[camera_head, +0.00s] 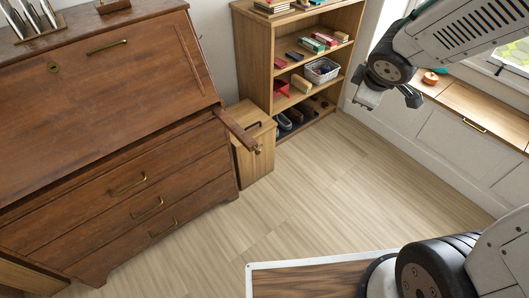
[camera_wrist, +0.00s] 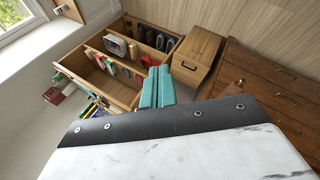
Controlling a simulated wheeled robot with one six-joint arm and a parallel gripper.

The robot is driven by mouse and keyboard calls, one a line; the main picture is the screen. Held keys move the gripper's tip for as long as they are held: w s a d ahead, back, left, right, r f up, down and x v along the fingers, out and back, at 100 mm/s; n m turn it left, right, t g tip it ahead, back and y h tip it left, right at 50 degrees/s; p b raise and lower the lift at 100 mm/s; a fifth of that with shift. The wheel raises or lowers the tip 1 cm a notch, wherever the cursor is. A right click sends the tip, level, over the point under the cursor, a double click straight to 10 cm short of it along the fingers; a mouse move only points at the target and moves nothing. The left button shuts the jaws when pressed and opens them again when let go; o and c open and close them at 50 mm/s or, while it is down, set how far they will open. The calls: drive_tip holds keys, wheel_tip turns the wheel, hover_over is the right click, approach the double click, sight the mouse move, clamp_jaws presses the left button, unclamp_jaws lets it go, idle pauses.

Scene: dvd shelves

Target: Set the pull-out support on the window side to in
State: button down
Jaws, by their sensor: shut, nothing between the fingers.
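The brown wooden desk (camera_head: 110,110) stands at the left in the head view, with its slanted front closed. The pull-out support (camera_head: 236,128) on its right, window side sticks out as a brown bar from the desk's upper right edge. A small brass knob (camera_head: 258,149) shows at its outer end. The other side's support is not visible. My gripper (camera_head: 388,98) is high at the right, apart from the desk and the support. In the wrist view its teal fingers (camera_wrist: 157,86) are together and empty. The desk (camera_wrist: 265,85) shows at the right there.
A low wooden cabinet (camera_head: 255,140) stands beside the desk, close to the support's end. An open shelf (camera_head: 300,60) with boxes and a white basket (camera_head: 321,70) is behind. A window bench (camera_head: 480,100) lines the right. The floor (camera_head: 325,180) between is clear.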

drive_tip(key=s+a+f+n+g+y, duration=0.2)
drive_tip(key=a+f+n+g+y, duration=0.2)
drive_tip(key=a+f+n+y, duration=0.95)
drive_tip(key=w+a+f+m+h, duration=0.2)
drive_tip(key=w+a+f+h, duration=0.3)
drive_tip(key=a+f, duration=0.5)
drive_tip(key=shift+w+f, duration=0.15)
drive_tip(key=shift+f, duration=0.4)
drive_tip(key=shift+w+a, duration=0.1)
drive_tip(key=shift+w, duration=0.05)
